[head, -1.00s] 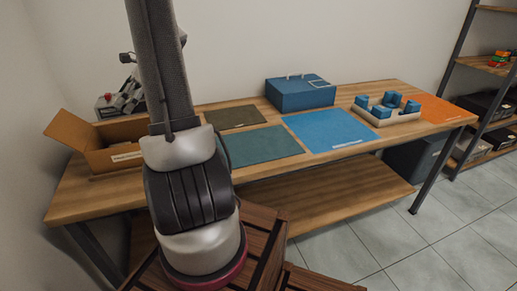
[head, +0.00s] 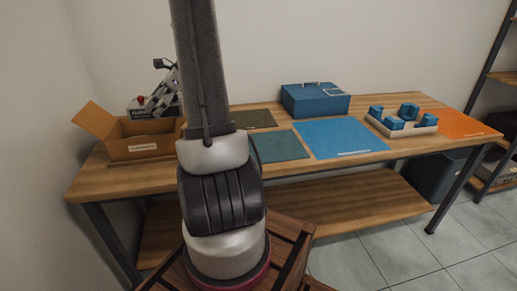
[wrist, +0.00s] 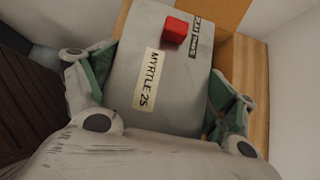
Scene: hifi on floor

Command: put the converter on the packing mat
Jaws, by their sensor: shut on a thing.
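My gripper (wrist: 160,80) is shut on a grey box (wrist: 185,85) with a red button and a label reading MYRTLE 25. Its fingers sit on either side of it. I cannot tell for sure whether this is the converter. In the head view a pale and dark device with a red button (head: 141,100) shows at the back left, by my gripper's end, partly hidden by the cardboard box. Mats lie on the bench: dark olive (head: 253,118), teal (head: 280,147), blue (head: 335,136) and orange (head: 466,124). The mats' lettering is too small to read, so I cannot tell which is the packing mat.
An open cardboard box (head: 140,151) stands at the bench's left end. A blue case with a handle (head: 315,101) stands at the back. A pale tray with blue blocks (head: 420,130) sits between the blue and orange mats. The mats look bare.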

